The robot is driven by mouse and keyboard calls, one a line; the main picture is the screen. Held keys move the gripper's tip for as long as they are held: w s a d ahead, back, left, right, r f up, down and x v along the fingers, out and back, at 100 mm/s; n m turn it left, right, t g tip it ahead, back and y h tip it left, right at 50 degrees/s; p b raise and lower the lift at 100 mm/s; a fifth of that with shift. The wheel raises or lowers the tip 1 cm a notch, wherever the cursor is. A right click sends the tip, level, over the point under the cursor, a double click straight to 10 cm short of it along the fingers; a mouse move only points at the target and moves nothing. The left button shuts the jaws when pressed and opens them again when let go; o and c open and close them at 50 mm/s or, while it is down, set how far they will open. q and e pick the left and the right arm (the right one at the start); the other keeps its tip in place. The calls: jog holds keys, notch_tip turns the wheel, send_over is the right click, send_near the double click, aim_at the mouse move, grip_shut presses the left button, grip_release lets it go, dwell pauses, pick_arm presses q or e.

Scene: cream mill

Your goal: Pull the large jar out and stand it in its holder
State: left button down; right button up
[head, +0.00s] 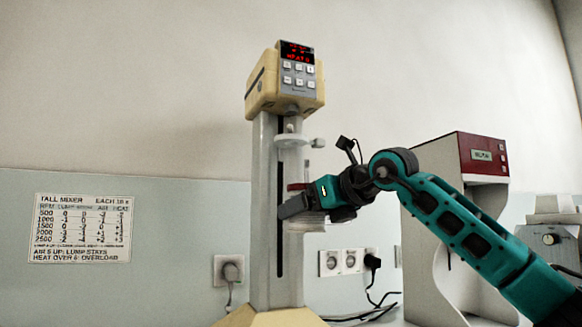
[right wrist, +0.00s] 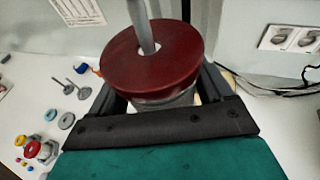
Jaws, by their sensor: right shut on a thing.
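The large jar (right wrist: 168,98) has a dark red lid (right wrist: 178,55) with a central hole, and a grey shaft (right wrist: 142,25) passes through it. My right gripper (right wrist: 165,97) is shut on the jar, its fingers on either side below the lid. In the head view my right gripper (head: 300,205) is at the tall mixer's column, and mostly hides the jar. Part of the jar (head: 306,226) shows below the gripper. The mixer (head: 265,200) has a cream head with a red display. I cannot make out the jar's holder. My left gripper is not in view.
A white machine with a dark red top (head: 480,152) stands at the right. A wall chart (head: 82,228) hangs at left. Sockets with cables (head: 342,262) are behind. In the wrist view, small rings, discs and a small red-lidded jar (right wrist: 42,150) lie on the white table at left.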

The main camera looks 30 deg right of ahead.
jog(key=shift+s+a+b, duration=0.1)
jog(key=shift+s+b, duration=0.45)
jog(key=shift+s, duration=0.65)
